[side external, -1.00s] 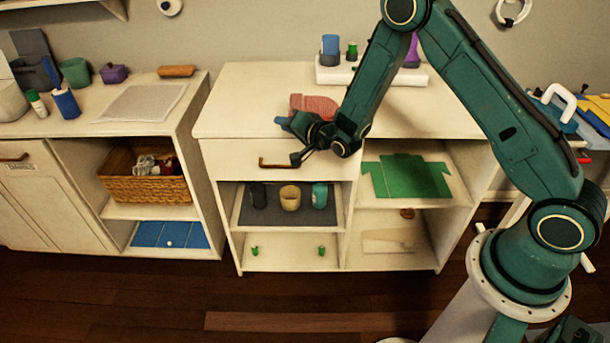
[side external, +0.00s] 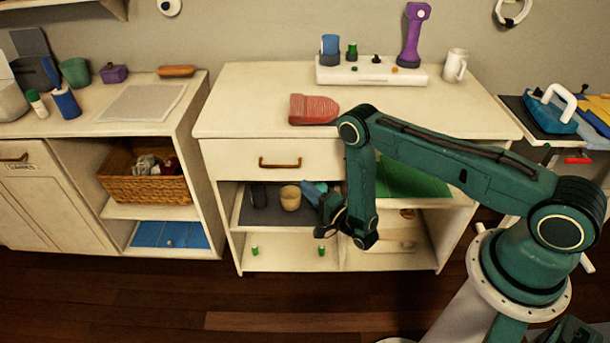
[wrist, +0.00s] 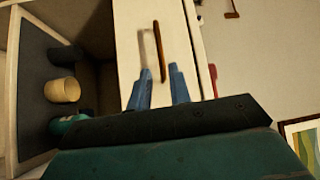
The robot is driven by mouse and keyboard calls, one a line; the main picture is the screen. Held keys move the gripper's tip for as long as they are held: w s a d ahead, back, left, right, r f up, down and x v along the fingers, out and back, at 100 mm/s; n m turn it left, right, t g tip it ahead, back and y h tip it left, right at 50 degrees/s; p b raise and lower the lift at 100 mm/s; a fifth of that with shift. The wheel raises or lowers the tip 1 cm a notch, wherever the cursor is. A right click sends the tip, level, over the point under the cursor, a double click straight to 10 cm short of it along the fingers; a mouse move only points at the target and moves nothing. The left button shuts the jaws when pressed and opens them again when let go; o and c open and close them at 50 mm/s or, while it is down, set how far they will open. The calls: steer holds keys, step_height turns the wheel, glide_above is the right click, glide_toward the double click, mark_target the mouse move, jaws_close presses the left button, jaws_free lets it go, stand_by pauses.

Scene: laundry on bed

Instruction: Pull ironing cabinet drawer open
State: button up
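The ironing cabinet (side external: 215,100) has a cream drawer (side external: 230,158) with a brown bar handle (side external: 280,164). The drawer front looks flush with the cabinet. My gripper (side external: 309,187) is in front of the open shelf, lower than the handle and to its right in the side view. In the wrist view, my gripper (wrist: 158,70) has its two blue fingers apart. The handle (wrist: 158,52) shows beyond and between the fingertips, in front of the drawer front (wrist: 135,30). No contact with the handle is visible.
Below the drawer, a shelf holds a dark cup (side external: 258,194) and a tan cup (side external: 290,197); a teal item is partly hidden by my gripper. A red striped pad (side external: 313,109) lies on the cabinet top. A green cloth (side external: 412,178) lies on the right shelf.

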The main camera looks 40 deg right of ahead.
mark_target(278, 166)
steer(key=shift+s+f, duration=0.25)
steer(key=shift+s, duration=0.1)
steer(key=shift+w, duration=0.15)
steer(key=w, duration=0.4)
steer(key=w+r, duration=0.1)
steer(key=w, duration=0.8)
steer(key=shift+w+a+r, duration=0.1)
steer(key=shift+w+r, duration=0.1)
steer(key=shift+r, duration=0.2)
steer(key=shift+c, duration=0.4)
jaws_close()
